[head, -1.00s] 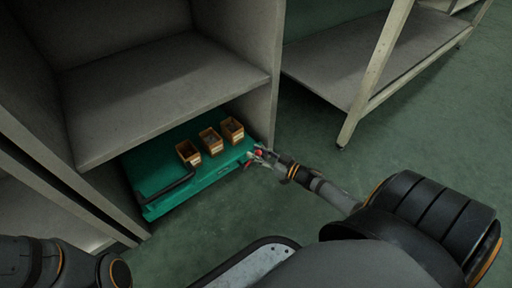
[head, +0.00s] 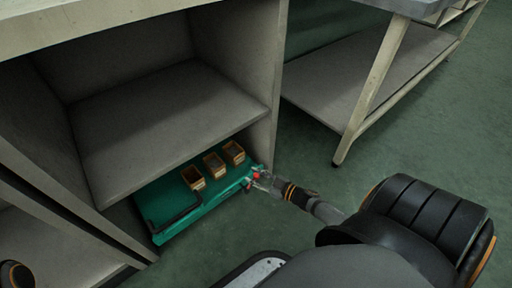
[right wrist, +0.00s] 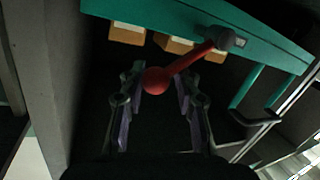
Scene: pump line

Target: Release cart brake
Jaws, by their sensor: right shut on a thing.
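The green cart (head: 212,204) sits low under the grey shelf, its right front corner near the shelf's right side wall. In the right wrist view the brake lever (right wrist: 190,60) is a red bar ending in a round red knob (right wrist: 156,80); its other end meets a grey pivot on the cart's green edge (right wrist: 268,47). The red knob (head: 257,175) is small in the head view. My right gripper (right wrist: 158,77) is shut on the knob, one finger on each side of it.
Several small orange bins (head: 213,164) stand in a row on the cart, beside a black handle (head: 182,218). The shelf board (head: 180,125) overhangs the cart. A bench leg (head: 365,95) stands to the right. The green floor (head: 310,150) between is clear.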

